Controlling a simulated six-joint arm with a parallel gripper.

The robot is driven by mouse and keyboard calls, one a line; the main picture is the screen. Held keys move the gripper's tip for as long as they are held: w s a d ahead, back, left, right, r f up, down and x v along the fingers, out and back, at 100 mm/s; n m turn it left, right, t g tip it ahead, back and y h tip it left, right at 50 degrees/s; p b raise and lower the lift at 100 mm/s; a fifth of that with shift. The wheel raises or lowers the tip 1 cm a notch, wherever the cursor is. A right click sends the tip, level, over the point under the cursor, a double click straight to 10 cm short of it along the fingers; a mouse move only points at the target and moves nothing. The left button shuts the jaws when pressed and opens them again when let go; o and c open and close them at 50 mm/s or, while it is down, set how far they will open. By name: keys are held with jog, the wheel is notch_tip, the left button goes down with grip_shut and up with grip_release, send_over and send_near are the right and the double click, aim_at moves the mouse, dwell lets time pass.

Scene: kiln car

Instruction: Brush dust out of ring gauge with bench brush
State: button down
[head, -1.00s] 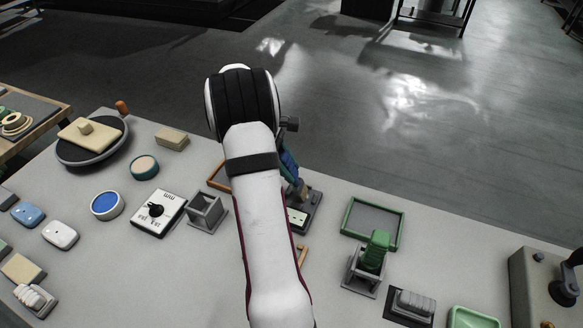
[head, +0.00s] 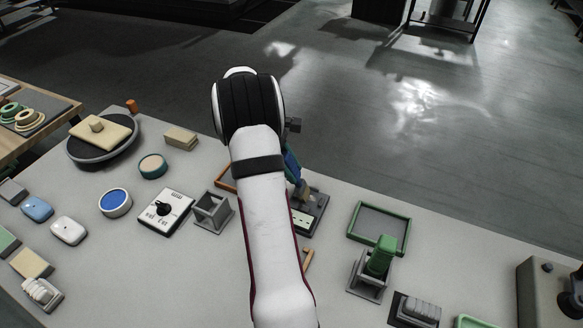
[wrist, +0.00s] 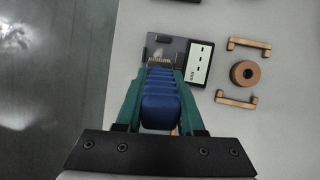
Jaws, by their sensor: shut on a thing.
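My gripper (wrist: 156,95) is shut on the blue handle of the bench brush (wrist: 160,112), with green fingers on both sides of it. The brush's tan bristles point away from me, over a dark plate (wrist: 153,47). I cannot tell whether they touch it. In the head view the brush bristles (head: 303,191) show at the same plate, and my arm hides much of the gripper. A brown ring with a dark hole, which looks like the ring gauge (wrist: 245,73), lies to the right of the brush in the wrist view. My arm hides it in the head view. Dust is too small to make out.
Two copper-coloured brackets (wrist: 249,46) (wrist: 236,99) flank the ring. A white panel (wrist: 200,62) sits on the dark plate. A grey open box (head: 213,213) stands left of my arm, and a green frame (head: 379,228) and green block (head: 381,257) right.

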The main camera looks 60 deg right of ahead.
jog(key=shift+s, duration=0.55)
jog(key=shift+s, duration=0.6)
jog(key=shift+w, duration=0.65)
